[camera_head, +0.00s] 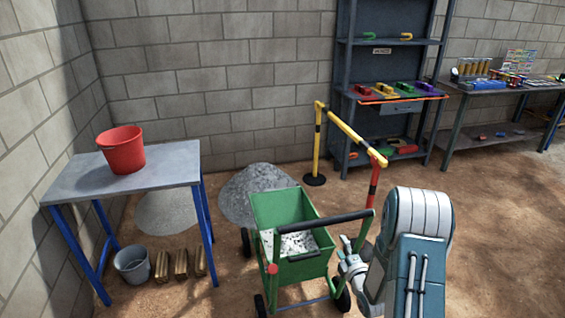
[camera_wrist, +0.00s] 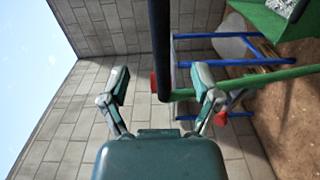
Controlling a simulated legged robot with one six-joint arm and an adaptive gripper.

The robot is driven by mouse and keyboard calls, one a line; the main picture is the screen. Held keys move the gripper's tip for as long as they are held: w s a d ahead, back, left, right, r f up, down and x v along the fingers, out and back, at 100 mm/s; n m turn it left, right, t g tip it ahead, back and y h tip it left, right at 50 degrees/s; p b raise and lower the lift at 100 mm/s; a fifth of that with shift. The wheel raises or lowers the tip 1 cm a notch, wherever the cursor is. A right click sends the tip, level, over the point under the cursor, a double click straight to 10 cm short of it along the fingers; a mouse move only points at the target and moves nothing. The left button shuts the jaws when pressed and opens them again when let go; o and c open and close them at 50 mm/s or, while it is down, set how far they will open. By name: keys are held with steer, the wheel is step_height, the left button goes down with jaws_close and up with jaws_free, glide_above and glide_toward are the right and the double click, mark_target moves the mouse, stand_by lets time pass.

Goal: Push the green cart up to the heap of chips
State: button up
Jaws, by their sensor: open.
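The green cart (camera_head: 277,206) stands in the middle of the head view, with pale, speckled material inside. Its black handle bar (camera_head: 340,218) crosses its near side. The grey heap of chips (camera_head: 240,193) lies just behind the cart, against the wall; the cart hides part of it, and I cannot tell whether they touch. My gripper (camera_head: 347,248) is at the cart's right, near the handle. In the wrist view my gripper (camera_wrist: 161,72) is open, and the handle bar (camera_wrist: 160,40) runs between its fingers in the picture; contact cannot be told.
A table (camera_head: 75,183) with a red bucket (camera_head: 122,150) stands left; a grey bucket (camera_head: 132,263), brass-coloured blocks and a paler heap (camera_head: 165,213) are beneath or behind it. A yellow-black barrier (camera_head: 345,130) and a shelf (camera_head: 340,60) stand behind right. Open ground lies right.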

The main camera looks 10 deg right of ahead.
steer(key=s+a+r+m+g+h, duration=0.1)
steer(key=s+a+r+m+g, duration=0.15)
steer(key=r, duration=0.35)
steer(key=s+a+r+m+g+h, duration=0.1)
steer(key=a+r+m+g, duration=0.1)
steer(key=r+m, duration=0.3)
steer(key=s+a+r+m+g, duration=0.2)
steer(key=a+r, duration=0.1)
steer(key=r, duration=0.4)
steer(key=s+a+r+m+g, duration=0.2)
steer(key=s+a+m, duration=0.1)
steer(key=s, duration=0.5)
steer(key=s+a+r+m+g+y, duration=0.1)
steer(key=s+a+r+m, duration=0.1)
steer(key=s, duration=0.6)
steer(key=s+a+r+m+g, duration=0.2)
steer(key=s+a+m, duration=0.1)
steer(key=s, duration=0.6)
steer(key=shift+a+r+m+g, duration=0.25)
steer(key=shift+a+m+g, duration=0.1)
steer(key=shift+a, duration=0.5)
